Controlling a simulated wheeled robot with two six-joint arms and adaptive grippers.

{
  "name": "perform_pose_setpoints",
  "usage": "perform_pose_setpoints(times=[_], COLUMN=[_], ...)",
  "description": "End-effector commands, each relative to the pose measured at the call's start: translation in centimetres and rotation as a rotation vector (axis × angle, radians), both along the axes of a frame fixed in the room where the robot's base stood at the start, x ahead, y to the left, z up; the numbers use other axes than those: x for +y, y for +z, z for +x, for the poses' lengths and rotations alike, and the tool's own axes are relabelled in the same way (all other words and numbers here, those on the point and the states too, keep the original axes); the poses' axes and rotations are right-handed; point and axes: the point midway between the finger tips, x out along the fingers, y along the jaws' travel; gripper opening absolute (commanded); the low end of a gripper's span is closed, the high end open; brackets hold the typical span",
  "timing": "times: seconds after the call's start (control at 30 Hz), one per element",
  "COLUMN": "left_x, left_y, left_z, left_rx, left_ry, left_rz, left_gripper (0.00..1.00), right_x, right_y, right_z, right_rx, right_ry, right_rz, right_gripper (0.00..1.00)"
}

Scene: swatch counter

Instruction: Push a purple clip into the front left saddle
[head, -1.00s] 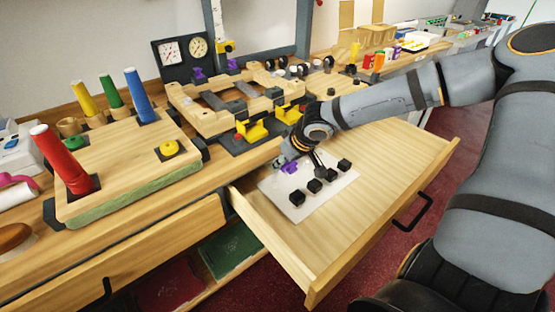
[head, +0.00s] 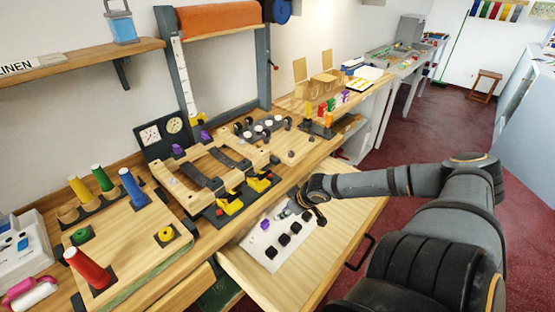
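A purple clip (head: 265,225) lies on the white sheet in the open drawer, left of a row of black pieces. My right gripper (head: 294,212) is low over the sheet, just right of this clip. The clip looks apart from it, and the small fingers do not show whether they are open. The wooden frame (head: 195,195) stands on the counter behind the drawer. Its front side has two yellow clamp-like parts, at left (head: 230,204) and right (head: 260,184). The front left saddle is hard to make out there. Two more purple pieces (head: 178,150) sit at its back edge. My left gripper is not in view.
The drawer (head: 325,238) juts out from the counter, with several black pieces (head: 283,240) on its sheet. A board (head: 135,245) with coloured spools stands at left. Two dials (head: 160,132) and a rack post (head: 183,75) rise behind the frame.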

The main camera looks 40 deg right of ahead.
Motion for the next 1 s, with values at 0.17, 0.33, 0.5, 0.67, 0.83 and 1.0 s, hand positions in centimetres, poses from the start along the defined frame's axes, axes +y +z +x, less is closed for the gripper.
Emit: perform_pose_setpoints(times=[0.17,0.33,0.5,0.67,0.83,1.0], left_x=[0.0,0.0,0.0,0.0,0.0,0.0], left_y=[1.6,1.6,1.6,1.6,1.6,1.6], left_z=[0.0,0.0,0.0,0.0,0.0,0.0], left_rx=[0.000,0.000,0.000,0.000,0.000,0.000], left_ry=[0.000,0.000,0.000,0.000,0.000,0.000], left_rz=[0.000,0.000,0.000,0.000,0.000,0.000], left_gripper=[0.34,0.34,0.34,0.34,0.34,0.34], right_x=[-0.7,-0.8,-0.8,1.2,8.0,14.2], right_y=[0.5,0.4,0.4,1.2,4.9,9.7], right_z=[-0.6,-0.7,-0.6,-0.3,0.5,0.6], right_rx=[0.000,-0.001,-0.001,-0.001,0.002,0.008], right_ry=[-0.001,0.001,0.000,0.029,0.158,0.340], right_rz=[0.000,0.000,0.001,0.010,0.022,0.028], right_gripper=[0.16,0.16,0.16,0.16,0.16,0.16])
